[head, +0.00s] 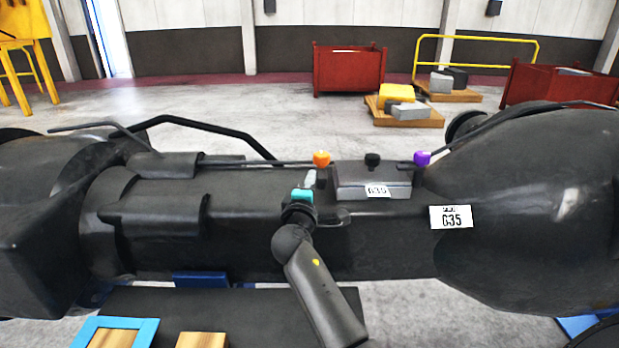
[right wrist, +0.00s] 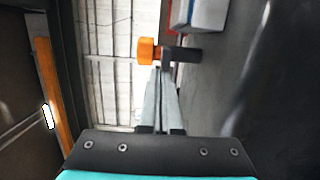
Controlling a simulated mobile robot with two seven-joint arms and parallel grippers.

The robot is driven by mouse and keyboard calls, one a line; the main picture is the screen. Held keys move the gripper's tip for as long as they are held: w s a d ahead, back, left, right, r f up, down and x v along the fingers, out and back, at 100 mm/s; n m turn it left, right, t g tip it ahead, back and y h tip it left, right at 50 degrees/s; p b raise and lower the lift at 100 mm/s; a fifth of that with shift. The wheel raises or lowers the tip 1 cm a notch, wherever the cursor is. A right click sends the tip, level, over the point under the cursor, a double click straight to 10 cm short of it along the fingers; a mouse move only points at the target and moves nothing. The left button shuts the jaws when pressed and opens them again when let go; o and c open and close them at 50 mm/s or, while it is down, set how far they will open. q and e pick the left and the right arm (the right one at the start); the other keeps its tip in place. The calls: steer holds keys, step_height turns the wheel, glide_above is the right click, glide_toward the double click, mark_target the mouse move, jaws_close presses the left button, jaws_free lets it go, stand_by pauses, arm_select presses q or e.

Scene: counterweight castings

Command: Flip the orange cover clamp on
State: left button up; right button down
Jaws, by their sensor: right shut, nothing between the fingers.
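The orange cover clamp knob (head: 321,158) stands on top of the long dark machine body, at the left end of a grey box cover. In the right wrist view the orange knob (right wrist: 147,51) shows with a dark stem (right wrist: 187,55) beside it. My right gripper (head: 310,178) has a teal band and is shut and empty, its fingers just below and left of the knob. In the right wrist view the closed fingertips (right wrist: 166,70) overlap the clamp's stem; I cannot tell whether they touch it. My left gripper is not in view.
The grey box (head: 374,182) carries a black knob (head: 372,160) and a label. A purple knob (head: 422,158) stands at its right. Large dark castings flank the body. Red bins (head: 348,69) and a loaded pallet (head: 403,115) stand far behind on open floor.

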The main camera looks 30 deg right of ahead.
mark_target(325, 179)
steer(key=shift+s+r, duration=0.1)
steer(key=shift+s+d+n+t+y+p, duration=0.25)
steer(key=shift+n+t+y+p, duration=0.15)
steer(key=shift+n+y+p, duration=0.25)
steer(key=shift+s+d+n+t+y+p, duration=0.2)
steer(key=shift+n+t+y+p, duration=0.2)
steer(key=shift+p, duration=0.4)
steer(key=n+y+p, duration=0.1)
steer(key=d+t+y, duration=0.1)
steer(key=shift+s+n+y+p, duration=0.35)
steer(key=shift+s+d, duration=0.2)
steer(key=shift+d, duration=0.15)
steer(key=shift+s+d, duration=0.3)
steer(key=shift+d, duration=0.6)
